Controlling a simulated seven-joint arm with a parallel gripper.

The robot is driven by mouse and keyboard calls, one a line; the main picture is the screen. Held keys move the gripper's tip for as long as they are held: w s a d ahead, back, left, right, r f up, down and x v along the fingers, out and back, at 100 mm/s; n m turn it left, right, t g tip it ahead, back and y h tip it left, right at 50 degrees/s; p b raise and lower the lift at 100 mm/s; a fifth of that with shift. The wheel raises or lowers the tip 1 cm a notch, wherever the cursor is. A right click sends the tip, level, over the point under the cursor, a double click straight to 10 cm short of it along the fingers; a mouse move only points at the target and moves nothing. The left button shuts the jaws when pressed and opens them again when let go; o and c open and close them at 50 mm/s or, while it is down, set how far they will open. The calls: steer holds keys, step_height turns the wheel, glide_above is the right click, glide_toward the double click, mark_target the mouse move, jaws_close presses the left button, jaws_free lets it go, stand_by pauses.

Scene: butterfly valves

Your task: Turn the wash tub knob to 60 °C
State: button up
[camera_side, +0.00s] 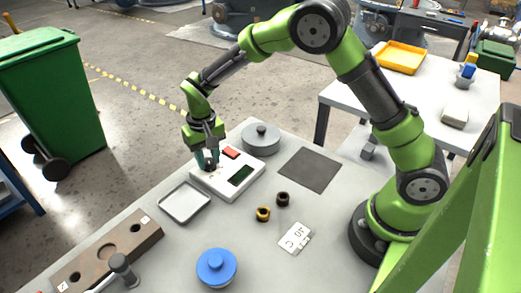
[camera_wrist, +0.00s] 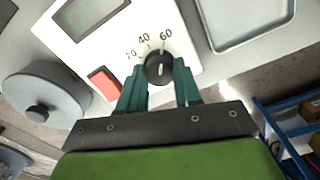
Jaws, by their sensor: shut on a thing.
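The black knob (camera_wrist: 159,66) sits on the face of a white control box (camera_side: 228,177), which also shows in the wrist view (camera_wrist: 110,48). The numbers 20, 40 and 60 are printed around it, with the 60 (camera_wrist: 166,33) nearest the tray side. A short white line on the knob runs roughly up and down in the wrist view; which end points is unclear. My gripper (camera_side: 208,164) is shut on the knob, with one teal finger on each side in the wrist view (camera_wrist: 160,80). In the side view the knob is largely hidden by my fingers.
The box has a red button (camera_side: 230,152) and a dark display (camera_side: 241,175). A grey lidded pot (camera_side: 261,139) stands behind it, an empty tray (camera_side: 184,203) in front. A dark mat (camera_side: 309,170), two small rings, a card (camera_side: 296,238) and a blue-lidded pot (camera_side: 216,267) lie apart.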

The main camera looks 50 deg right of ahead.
mark_target(208, 160)
steer(key=shift+m, duration=0.6)
steer(key=o, duration=1)
steer(key=shift+o, duration=0.2)
steer(key=shift+r, duration=0.1)
step_height(208, 160, up, 17)
